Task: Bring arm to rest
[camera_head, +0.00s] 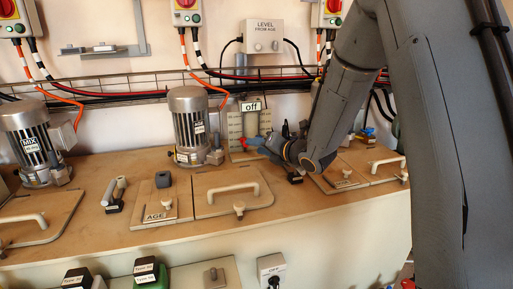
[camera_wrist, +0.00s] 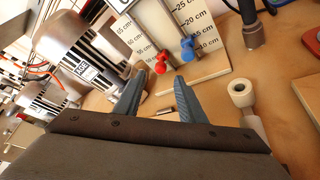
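My arm (camera_head: 345,85) reaches in from the right over the wooden bench. My gripper (camera_head: 262,143) is low over the bench, in front of the board with the "off" sign (camera_head: 251,106). In the wrist view my gripper (camera_wrist: 158,95) has its two blue-grey fingers apart, with nothing held between them. Beyond the fingertips stands a board with centimetre scales (camera_wrist: 185,22), with a red knob (camera_wrist: 160,65) and a blue knob (camera_wrist: 187,48) low in front of it.
Motors (camera_head: 188,125) stand at the back of the bench (camera_head: 110,163). Handled lids (camera_head: 232,193) lie along its front. A pale upright peg (camera_wrist: 241,95) stands close to the right finger. Cables and a wire tray (camera_head: 120,85) run along the wall.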

